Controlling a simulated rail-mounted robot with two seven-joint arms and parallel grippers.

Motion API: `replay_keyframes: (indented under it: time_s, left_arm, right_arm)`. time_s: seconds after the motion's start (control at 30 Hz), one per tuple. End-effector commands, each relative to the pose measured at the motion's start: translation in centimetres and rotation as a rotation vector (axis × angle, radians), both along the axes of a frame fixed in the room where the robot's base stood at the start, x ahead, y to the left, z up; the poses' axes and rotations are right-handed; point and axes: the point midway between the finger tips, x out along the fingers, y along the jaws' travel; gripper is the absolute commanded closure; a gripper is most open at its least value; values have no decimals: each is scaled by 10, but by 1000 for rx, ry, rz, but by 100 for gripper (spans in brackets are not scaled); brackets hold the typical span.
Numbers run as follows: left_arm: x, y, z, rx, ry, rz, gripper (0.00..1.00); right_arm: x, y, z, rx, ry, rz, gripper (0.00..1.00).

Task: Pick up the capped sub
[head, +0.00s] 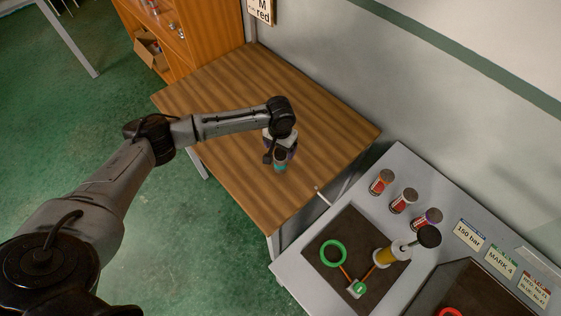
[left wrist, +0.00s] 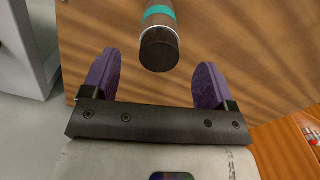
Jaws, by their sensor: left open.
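The capped sub (head: 280,164), a dark cylinder with a teal band, is at the wooden table, below my left gripper (head: 279,150). In the left wrist view the sub (left wrist: 160,40) shows its dark round end towards me, with a pale rim and the teal band behind. My left gripper (left wrist: 156,64) is open, its purple fingers apart on either side of the sub's line. The sub's near end lies between the fingertips, with a gap on both sides; neither finger visibly touches it. My right gripper is not in view.
The wooden table (head: 225,100) is otherwise clear. A grey bench (head: 405,165) at right holds several red-labelled cylinders (head: 403,200), a dark mat (head: 322,235) with a green ring (head: 333,253), and a yellow-and-white device (head: 390,254). A wooden cabinet (head: 205,30) stands behind.

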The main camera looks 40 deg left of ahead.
Motion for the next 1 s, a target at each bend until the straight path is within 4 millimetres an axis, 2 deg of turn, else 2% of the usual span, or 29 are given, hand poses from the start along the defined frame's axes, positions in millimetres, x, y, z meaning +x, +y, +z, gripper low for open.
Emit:
replay_keyframes:
  time_s: [0.27, 0.63, 1.0]
  left_arm:
    - [0, 0, -15, 0, 0, 0, 20]
    - [1, 0, -58, 0, 1, -1, 20]
    - [1, 0, -63, 0, -1, -2, 22]
  right_arm:
    - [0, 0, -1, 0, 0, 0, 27]
    - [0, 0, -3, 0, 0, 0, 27]
    - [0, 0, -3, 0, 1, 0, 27]
